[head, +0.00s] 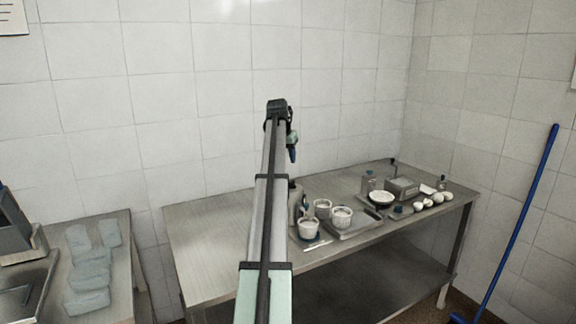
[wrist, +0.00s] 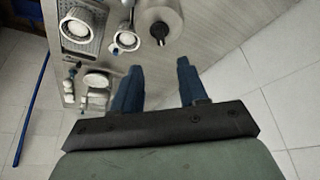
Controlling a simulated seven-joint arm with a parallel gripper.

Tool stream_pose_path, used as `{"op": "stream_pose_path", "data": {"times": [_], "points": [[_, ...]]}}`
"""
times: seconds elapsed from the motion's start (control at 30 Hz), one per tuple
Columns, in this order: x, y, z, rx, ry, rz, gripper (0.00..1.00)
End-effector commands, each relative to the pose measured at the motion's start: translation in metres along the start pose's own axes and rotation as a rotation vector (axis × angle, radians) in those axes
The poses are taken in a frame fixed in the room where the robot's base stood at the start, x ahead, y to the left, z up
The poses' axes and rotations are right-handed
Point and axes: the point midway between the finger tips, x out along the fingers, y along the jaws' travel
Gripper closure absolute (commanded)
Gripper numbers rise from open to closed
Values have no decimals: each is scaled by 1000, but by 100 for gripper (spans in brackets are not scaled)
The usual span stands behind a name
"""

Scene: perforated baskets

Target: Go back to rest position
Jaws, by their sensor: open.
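My gripper (wrist: 158,72) shows in the wrist view with its two blue fingers apart and nothing between them. In the head view my arm reaches forward over the metal table (head: 205,250), and the gripper (head: 292,155) hangs at its end above the table, near the back wall. Perforated white baskets (head: 308,230) stand on the table to the right of the arm. They also show in the wrist view (wrist: 128,39), beyond the fingers and apart from them.
A tray (head: 366,226), a white bowl (head: 381,197), a grey box (head: 402,188) and several white round items (head: 437,198) stand on the table's right part. Its left part is clear. Grey-blue packs (head: 90,275) lie on a left counter. A blue pole (head: 520,215) leans at the right.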

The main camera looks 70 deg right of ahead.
Motion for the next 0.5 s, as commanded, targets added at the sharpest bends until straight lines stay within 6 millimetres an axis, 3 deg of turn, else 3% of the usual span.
{"op": "stream_pose_path", "data": {"times": [0.2, 0.5], "points": [[-12, 0, 0, 0, 0, 0, 57], [-13, 0, 0, 0, 0, 0, 57]]}}
